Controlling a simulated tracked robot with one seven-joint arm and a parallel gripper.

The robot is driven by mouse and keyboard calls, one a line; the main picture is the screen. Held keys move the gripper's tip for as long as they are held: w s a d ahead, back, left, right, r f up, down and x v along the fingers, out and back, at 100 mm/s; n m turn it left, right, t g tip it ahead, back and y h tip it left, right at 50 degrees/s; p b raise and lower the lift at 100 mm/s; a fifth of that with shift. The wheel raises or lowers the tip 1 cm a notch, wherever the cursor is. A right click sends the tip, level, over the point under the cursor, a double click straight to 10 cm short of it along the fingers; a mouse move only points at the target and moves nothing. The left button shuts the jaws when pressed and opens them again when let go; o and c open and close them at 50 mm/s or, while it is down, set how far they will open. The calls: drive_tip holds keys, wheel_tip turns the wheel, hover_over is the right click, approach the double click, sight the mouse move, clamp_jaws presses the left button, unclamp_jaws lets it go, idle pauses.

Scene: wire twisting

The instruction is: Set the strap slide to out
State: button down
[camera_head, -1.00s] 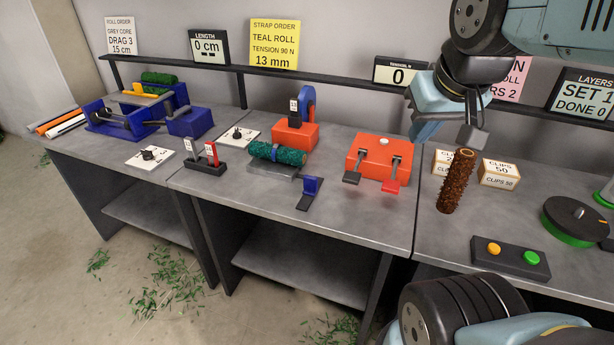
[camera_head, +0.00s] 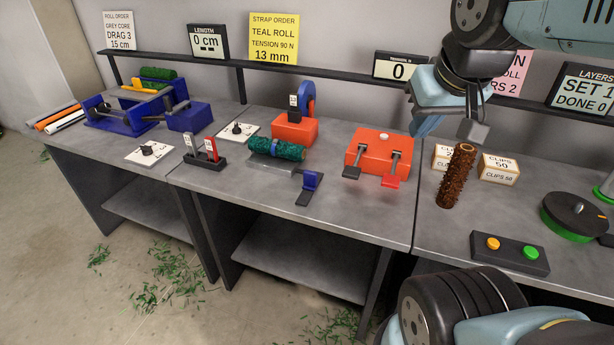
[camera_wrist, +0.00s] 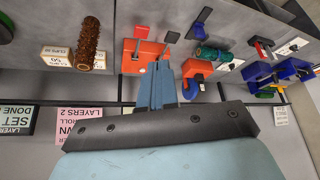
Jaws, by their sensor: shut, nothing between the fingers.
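My gripper (camera_head: 474,130) hangs above the right part of the bench, near the brown roll. In the wrist view its blue fingers (camera_wrist: 164,86) are together and empty. An orange block (camera_head: 295,131) stands behind the teal roll, with a blue strap reel (camera_head: 307,97) and a small black upright piece with a white label (camera_head: 293,101). A blue piece (camera_head: 311,180) stands on a dark strip in front of the teal roll (camera_head: 277,149). I cannot tell which of these is the strap slide, nor read its setting. My gripper is well to the right of both and touches neither.
An orange-red box with two levers (camera_head: 382,152) stands between my gripper and the teal roll. The brown roll (camera_head: 457,177) stands upright near clip boxes (camera_head: 499,169). A black stand with white and red pieces (camera_head: 205,158) is farther left. A shelf rail runs behind the bench.

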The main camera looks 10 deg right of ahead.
drive_tip(key=c, duration=1.8)
unclamp_jaws()
drive_tip(key=shift+c, duration=0.2)
drive_tip(key=shift+o, duration=1.4)
drive_tip(key=shift+w, duration=0.3)
drive_tip(key=o, duration=0.5)
drive_tip(key=w+n, duration=0.1)
drive_tip(key=w, duration=0.1)
drive_tip(key=w+a+n, duration=0.1)
drive_tip(key=w, duration=0.1)
drive_tip(key=w+a+g, duration=0.1)
drive_tip(key=w, duration=0.1)
drive_tip(key=shift+w+f+n, duration=0.2)
drive_tip(key=shift+f+n, duration=0.1)
drive_tip(key=shift+n, duration=0.1)
drive_tip(key=n+g, duration=0.5)
drive_tip(key=n, duration=0.5)
hover_over(310, 172)
wheel_tip(310, 172, down, 18)
wheel_tip(310, 172, down, 14)
drive_tip(key=shift+r, duration=0.25)
clamp_jaws()
